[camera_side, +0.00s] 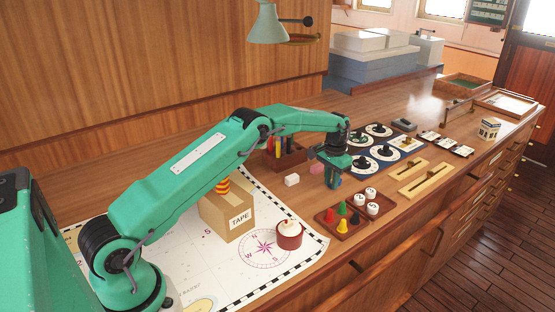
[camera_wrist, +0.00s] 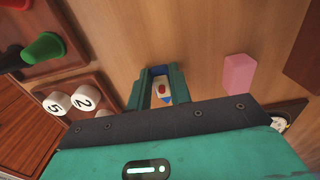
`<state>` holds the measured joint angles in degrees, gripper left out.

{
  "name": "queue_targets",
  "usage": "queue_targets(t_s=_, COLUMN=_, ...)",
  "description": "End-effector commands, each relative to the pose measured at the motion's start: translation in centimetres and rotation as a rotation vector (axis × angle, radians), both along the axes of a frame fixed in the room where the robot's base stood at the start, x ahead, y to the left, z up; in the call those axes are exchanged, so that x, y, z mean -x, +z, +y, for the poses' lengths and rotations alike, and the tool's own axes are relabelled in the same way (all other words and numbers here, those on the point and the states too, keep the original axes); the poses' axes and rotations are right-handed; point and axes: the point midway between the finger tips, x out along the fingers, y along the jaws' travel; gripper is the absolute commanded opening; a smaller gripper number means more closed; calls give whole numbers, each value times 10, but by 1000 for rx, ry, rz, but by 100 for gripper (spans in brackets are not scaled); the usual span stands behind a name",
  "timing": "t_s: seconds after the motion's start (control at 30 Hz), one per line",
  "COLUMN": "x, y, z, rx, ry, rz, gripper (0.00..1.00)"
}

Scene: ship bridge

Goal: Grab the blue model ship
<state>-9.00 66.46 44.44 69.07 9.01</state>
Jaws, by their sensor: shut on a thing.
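My gripper (camera_side: 333,176) is low over the wooden desk, right of the pink block. In the wrist view its two green fingers (camera_wrist: 161,78) stand on either side of the small model ship (camera_wrist: 162,94). The ship shows a white deck, a red part and a blue hull edge. My gripper is shut on it. In the side view only a bit of blue shows between the fingers, and the rest of the ship is hidden. I cannot tell whether it touches the desk.
In front stands a wooden tray with coloured pegs (camera_side: 342,211) and numbered pieces (camera_side: 372,208). A dial board (camera_side: 376,164) lies behind.

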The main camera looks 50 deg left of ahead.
Motion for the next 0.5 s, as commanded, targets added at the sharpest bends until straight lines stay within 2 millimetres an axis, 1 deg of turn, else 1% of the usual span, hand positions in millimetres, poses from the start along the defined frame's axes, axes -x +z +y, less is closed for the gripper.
queue_targets(t_s=0.27, x=0, y=3, z=0, rx=0, ry=0, rz=-1, gripper=0)
queue_targets(t_s=0.37, x=-1, y=8, z=0, rx=0, ry=0, rz=-3, gripper=0)
queue_targets(t_s=0.5, x=-1, y=21, z=0, rx=0, ry=0, rz=-3, gripper=0)
